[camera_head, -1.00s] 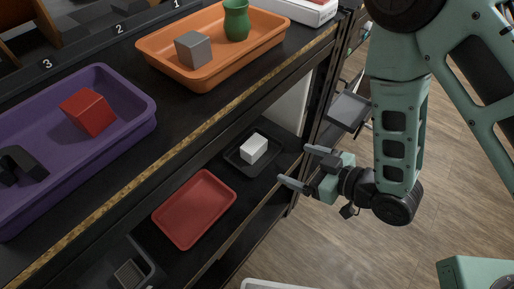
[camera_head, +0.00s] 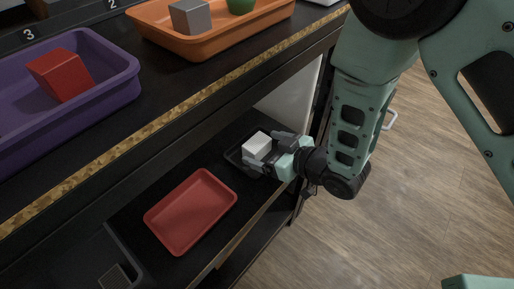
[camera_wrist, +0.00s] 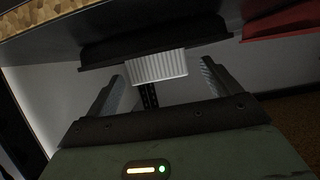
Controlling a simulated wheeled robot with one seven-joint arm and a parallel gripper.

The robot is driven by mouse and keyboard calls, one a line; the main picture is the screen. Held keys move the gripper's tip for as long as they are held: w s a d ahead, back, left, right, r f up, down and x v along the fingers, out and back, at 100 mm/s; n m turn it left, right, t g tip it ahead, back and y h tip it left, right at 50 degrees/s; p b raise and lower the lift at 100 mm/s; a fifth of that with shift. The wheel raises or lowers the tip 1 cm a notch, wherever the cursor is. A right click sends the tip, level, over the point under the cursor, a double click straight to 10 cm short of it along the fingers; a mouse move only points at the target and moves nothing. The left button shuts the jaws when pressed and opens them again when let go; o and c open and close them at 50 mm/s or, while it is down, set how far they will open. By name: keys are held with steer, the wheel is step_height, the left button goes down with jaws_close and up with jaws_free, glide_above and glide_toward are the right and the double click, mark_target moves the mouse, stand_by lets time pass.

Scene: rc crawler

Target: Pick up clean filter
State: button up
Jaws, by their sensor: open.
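The clean filter is a white ribbed block (camera_head: 257,144) on a small black tray (camera_head: 233,157) on the lower shelf. In the wrist view the filter (camera_wrist: 156,67) lies ahead, between the lines of the two fingers, with the black tray (camera_wrist: 100,52) behind it. My gripper (camera_head: 262,155) is at the tray, its fingers at the filter's near right side. In the wrist view my gripper (camera_wrist: 163,85) is open, with a finger on each side and a gap between each finger and the filter. Part of the tray is hidden by my gripper.
A red tray (camera_head: 190,212), empty, lies to the left on the same shelf. Above, the upper shelf (camera_head: 200,110) holds a purple bin (camera_head: 120,92) with a red block and an orange bin (camera_head: 205,48) with a grey block and a green vase. Open floor lies to the right.

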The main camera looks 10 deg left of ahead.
mark_target(264, 147)
steer(key=x, duration=0.3)
steer(key=shift+w+a+f+b, duration=0.15)
steer(key=shift+w+a+b, duration=0.05)
steer(key=shift+w+b, duration=0.1)
